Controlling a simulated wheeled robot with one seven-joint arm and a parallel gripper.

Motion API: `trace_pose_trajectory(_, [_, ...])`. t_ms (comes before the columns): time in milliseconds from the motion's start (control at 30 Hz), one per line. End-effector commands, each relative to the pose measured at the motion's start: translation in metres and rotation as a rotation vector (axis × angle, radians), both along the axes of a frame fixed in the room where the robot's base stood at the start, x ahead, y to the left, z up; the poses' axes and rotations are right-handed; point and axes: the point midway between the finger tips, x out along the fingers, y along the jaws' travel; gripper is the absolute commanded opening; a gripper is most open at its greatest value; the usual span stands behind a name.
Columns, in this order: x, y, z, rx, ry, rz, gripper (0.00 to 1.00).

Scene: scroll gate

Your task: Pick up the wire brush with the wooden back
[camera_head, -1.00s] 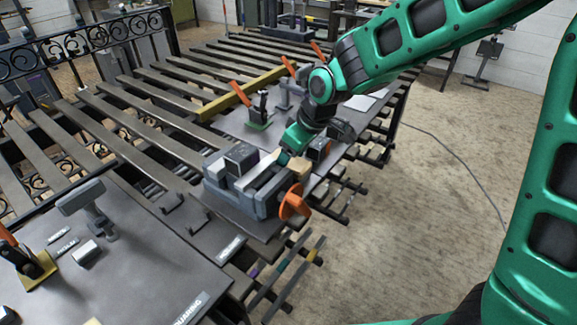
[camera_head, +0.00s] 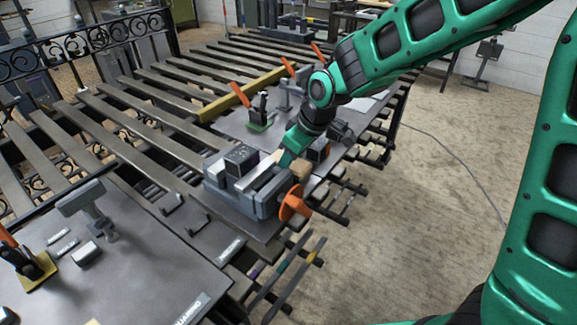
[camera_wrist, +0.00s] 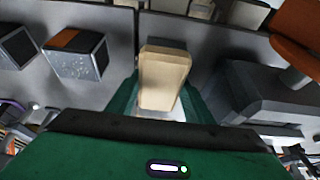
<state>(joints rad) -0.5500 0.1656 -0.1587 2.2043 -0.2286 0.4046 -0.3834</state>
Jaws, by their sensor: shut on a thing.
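The wooden-backed brush shows as a pale wooden block (camera_wrist: 163,80) between the fingers of my gripper (camera_wrist: 160,105) in the wrist view. My gripper is shut on it. Its bristles are not visible from here. In the head view the pale wood (camera_head: 301,171) shows just right of my gripper (camera_head: 286,160), behind the grey vise (camera_head: 250,198). I cannot tell whether the brush still touches the bench top.
The vise's orange handwheel (camera_head: 293,204) is close to my gripper. A dark block (camera_head: 241,160) is at the vise. An orange-handled clamp (camera_head: 260,112) stands farther back.

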Motion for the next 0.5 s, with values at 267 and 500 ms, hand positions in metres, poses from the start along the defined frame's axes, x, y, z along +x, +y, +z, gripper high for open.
trace_pose_trajectory(267, [0.001,0.0,0.019,0.002,-0.004,-0.002,0.2])
trace_pose_trajectory(500, [0.001,0.0,0.067,0.003,-0.005,-0.001,0.2])
